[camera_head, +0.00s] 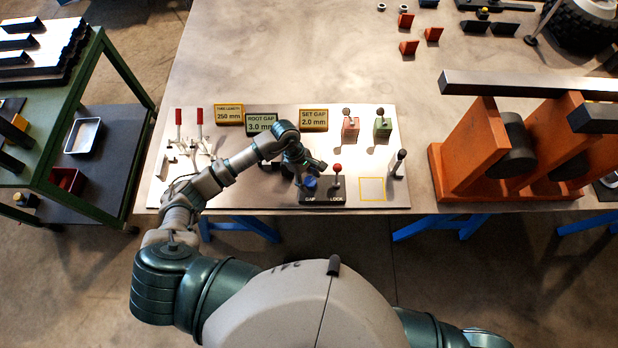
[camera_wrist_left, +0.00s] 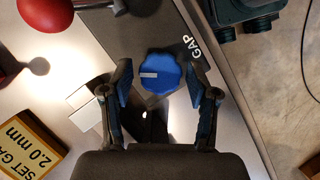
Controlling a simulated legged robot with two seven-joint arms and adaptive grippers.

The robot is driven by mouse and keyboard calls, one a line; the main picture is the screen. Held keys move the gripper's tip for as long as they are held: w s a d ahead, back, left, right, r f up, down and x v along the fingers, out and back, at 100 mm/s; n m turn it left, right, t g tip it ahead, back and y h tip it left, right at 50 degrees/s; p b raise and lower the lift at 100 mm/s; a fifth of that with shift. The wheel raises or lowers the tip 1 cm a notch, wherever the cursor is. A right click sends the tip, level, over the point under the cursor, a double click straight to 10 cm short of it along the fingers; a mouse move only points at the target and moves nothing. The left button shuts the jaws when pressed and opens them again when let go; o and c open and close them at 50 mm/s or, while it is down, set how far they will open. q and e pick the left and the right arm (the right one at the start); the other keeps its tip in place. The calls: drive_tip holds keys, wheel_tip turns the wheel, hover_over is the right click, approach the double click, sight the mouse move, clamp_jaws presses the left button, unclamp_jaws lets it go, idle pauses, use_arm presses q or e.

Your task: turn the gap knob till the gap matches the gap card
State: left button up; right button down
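The blue gap knob (camera_head: 310,184) sits on the dark box marked GAP and LOCK (camera_head: 322,200). In the left wrist view the knob (camera_wrist_left: 160,73) has a scalloped rim and a white pointer mark toward the picture's left. My left gripper (camera_head: 304,172) is over the knob; in the wrist view its fingers (camera_wrist_left: 160,85) are spread on either side, with space showing between each finger and the rim. The yellow card SET GAP 2.0 mm (camera_head: 313,119) stands at the board's back. A dark plate reads ROOT GAP 3.0 mm (camera_head: 262,123). My right gripper is out of view.
The red-balled LOCK lever (camera_head: 337,170) stands just right of the knob. Red-topped clamps (camera_head: 190,118) stand at the board's left, and small red (camera_head: 350,128) and green (camera_head: 382,128) lever blocks at its back right. An orange stand (camera_head: 470,150) lies farther right.

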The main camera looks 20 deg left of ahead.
use_arm(q)
drive_tip(key=c, duration=0.7)
drive_tip(key=shift+n, duration=0.4)
drive_tip(key=n+t, duration=0.1)
drive_tip(key=n, duration=0.2)
drive_tip(key=shift+s+t, duration=0.1)
drive_tip(key=shift+t, duration=0.2)
drive_tip(key=n+t, duration=0.1)
drive_tip(key=n, duration=0.2)
drive_tip(key=shift+n, duration=0.4)
drive_tip(key=n+t, duration=0.1)
drive_tip(key=n, duration=0.2)
drive_tip(key=n+t+y, duration=0.1)
drive_tip(key=n, duration=0.2)
drive_tip(key=shift+s+r+t, duration=0.1)
drive_tip(key=shift+t, duration=0.2)
drive_tip(key=shift+n, duration=0.4)
drive_tip(key=o, duration=1.1)
